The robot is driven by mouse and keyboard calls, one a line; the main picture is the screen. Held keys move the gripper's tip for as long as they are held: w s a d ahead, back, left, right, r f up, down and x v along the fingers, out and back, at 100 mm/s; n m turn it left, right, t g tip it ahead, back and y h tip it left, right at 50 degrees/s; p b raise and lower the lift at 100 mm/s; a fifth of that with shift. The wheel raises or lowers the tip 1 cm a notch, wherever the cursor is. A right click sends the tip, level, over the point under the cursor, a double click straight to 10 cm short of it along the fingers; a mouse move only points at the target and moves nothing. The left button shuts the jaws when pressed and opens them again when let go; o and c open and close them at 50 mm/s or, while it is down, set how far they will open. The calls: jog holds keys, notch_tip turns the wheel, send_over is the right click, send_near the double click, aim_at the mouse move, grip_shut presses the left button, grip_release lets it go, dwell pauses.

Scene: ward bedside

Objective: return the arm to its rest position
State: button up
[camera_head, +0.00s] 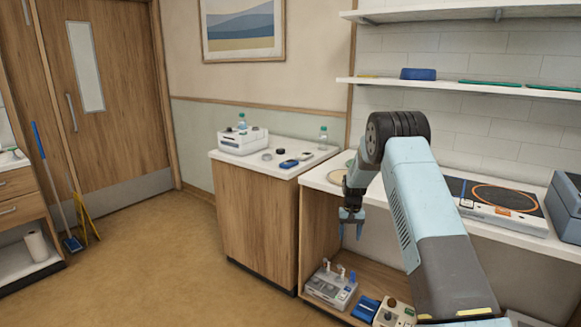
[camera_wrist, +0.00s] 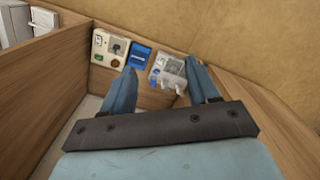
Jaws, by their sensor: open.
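My arm, in light blue and dark grey, rises at the right of the head view and bends over at its top. My gripper (camera_head: 351,230) hangs from it, pointing down, in front of the right counter's left end. In the wrist view my gripper (camera_wrist: 165,80) shows two blue fingers spread apart, with nothing between them that I can see held. Beyond the fingertips, lower down, are several devices on the open shelf under the counter. The gripper seems clear of them.
The right counter (camera_head: 318,181) carries an orange-ringed hot plate (camera_head: 498,197) and a grey box (camera_head: 567,205). A wooden cabinet (camera_head: 255,225) with bottles and small devices stands to its left. A grey device (camera_head: 331,286) and a blue item (camera_head: 365,309) sit on the low shelf.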

jog(key=s+r+t, duration=0.1)
jog(key=s+r, duration=0.6)
jog(key=r, duration=0.4)
jog(key=s+r+t, duration=0.1)
jog(key=s+r, duration=0.5)
jog(key=r, duration=0.5)
jog(key=s+r+t, duration=0.1)
jog(key=s+r, duration=0.6)
jog(key=r, duration=0.4)
jog(key=s+r+t, duration=0.1)
jog(key=s+r, duration=0.2)
jog(key=s, duration=0.5)
jog(key=s+r, duration=0.4)
jog(key=s, duration=0.4)
jog(key=s+f+t, duration=0.1)
jog(key=s+t, duration=0.1)
jog(key=s, duration=1.4)
jog(key=shift+s+f+n, duration=0.35)
jog(key=shift+s+n, duration=0.05)
